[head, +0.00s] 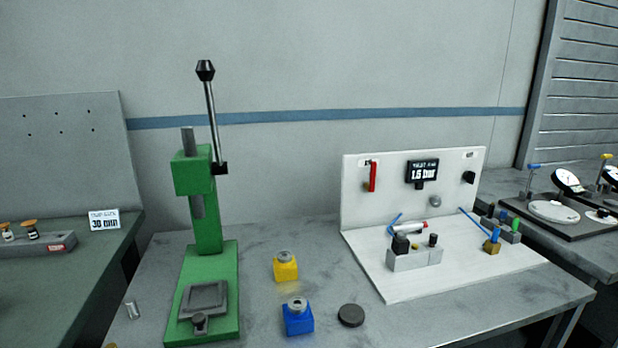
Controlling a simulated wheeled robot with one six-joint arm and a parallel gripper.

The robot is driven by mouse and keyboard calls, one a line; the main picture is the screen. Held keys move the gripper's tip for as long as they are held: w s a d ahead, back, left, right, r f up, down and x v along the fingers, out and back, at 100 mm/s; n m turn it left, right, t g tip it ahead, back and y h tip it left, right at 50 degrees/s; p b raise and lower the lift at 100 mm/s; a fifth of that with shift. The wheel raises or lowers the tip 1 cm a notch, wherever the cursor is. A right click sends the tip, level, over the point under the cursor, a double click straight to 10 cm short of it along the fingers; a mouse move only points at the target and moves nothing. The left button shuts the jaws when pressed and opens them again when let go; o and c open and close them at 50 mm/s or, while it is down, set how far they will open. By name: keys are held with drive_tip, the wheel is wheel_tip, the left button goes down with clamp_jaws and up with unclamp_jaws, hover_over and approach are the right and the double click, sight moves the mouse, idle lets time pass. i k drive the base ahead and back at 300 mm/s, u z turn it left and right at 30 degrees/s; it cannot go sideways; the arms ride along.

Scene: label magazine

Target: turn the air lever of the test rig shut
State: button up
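The test rig (360,262) is a white base with an upright white panel at the right of the middle table. A red lever (373,176) stands upright on the panel's upper left, beside a small label too small to read. It looks like the air lever. A black display (422,172) at the panel's top middle reads about 1.6 bar. A black knob (469,178) sits at the panel's right under another small label. My gripper is not in view.
A tall green press (208,210) with a raised handle stands left of the rig. A yellow block (285,267), a blue block (298,318) and a dark disc (351,315) lie between them. A grey fitting block (413,259) and blue tubes occupy the rig's base.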

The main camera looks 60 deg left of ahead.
sight(370, 187)
drive_tip(key=u, duration=1.65)
drive_tip(key=k, duration=0.5)
drive_tip(key=u, duration=1.2)
drive_tip(key=i, duration=1.15)
drive_tip(key=z, duration=1.6)
drive_tip(key=i, duration=0.5)
drive_tip(key=u, duration=0.05)
